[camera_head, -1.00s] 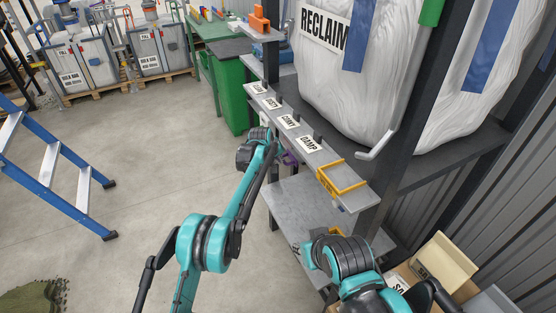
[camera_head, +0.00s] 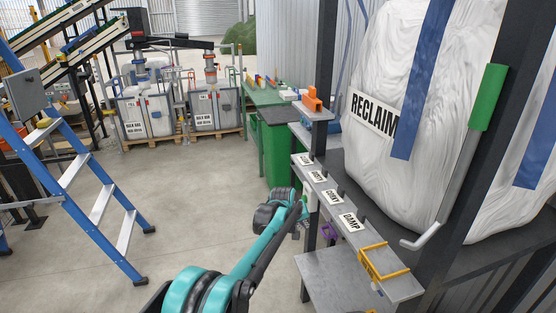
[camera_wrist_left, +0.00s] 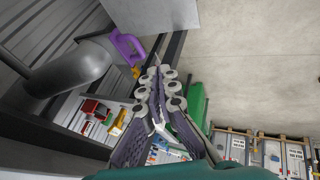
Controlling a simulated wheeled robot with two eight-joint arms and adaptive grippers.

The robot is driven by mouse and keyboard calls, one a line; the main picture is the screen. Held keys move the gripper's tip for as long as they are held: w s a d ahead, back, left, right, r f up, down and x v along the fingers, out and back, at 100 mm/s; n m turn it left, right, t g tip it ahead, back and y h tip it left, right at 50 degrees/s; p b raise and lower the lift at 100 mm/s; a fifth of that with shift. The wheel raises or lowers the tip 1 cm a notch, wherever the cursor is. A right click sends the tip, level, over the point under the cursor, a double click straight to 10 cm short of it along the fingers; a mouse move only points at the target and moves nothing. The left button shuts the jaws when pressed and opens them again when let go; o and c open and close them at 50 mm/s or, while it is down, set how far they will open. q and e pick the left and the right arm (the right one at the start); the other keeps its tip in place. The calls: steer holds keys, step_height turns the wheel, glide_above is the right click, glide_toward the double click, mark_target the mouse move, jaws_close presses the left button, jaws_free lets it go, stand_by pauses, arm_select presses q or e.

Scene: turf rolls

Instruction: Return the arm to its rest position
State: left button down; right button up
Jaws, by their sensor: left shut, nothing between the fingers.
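My left arm (camera_head: 260,245) reaches forward from the bottom of the head view, its dark wrist (camera_head: 272,211) beside the labelled shelf. The wrist mostly hides the left gripper there. In the left wrist view my left gripper (camera_wrist_left: 161,78) is shut, its pale, ribbed fingers together with nothing between them. My right arm and gripper are not in view.
The labelled shelf (camera_head: 350,225) carries a yellow frame (camera_head: 383,263). A purple handle (camera_wrist_left: 128,46) is near the gripper in the wrist view. A white RECLAIM bag (camera_head: 410,120) hangs right. A blue ladder (camera_head: 85,190) stands left. Open floor (camera_head: 190,190) lies between.

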arm_select(q)
steer(key=s+a+r+t+y, duration=0.1)
steer(key=s+a+r, duration=0.65)
steer(key=a, duration=0.25)
steer(key=s+a+r+y, duration=0.1)
steer(key=s+a+r, duration=0.5)
steer(key=s+a, duration=0.4)
steer(key=s+a+f, duration=0.2)
steer(key=s+a, duration=0.2)
steer(key=s, duration=0.4)
steer(key=s+a+f+y, duration=0.1)
steer(key=s+a+f, duration=0.2)
steer(key=s+a, duration=0.2)
steer(key=s+a+f+m+t+y, duration=0.1)
steer(key=s+a, duration=0.4)
steer(key=s, duration=0.6)
steer(key=shift+a+f, duration=0.15)
steer(key=shift+f, duration=0.55)
steer(key=shift+w, duration=0.1)
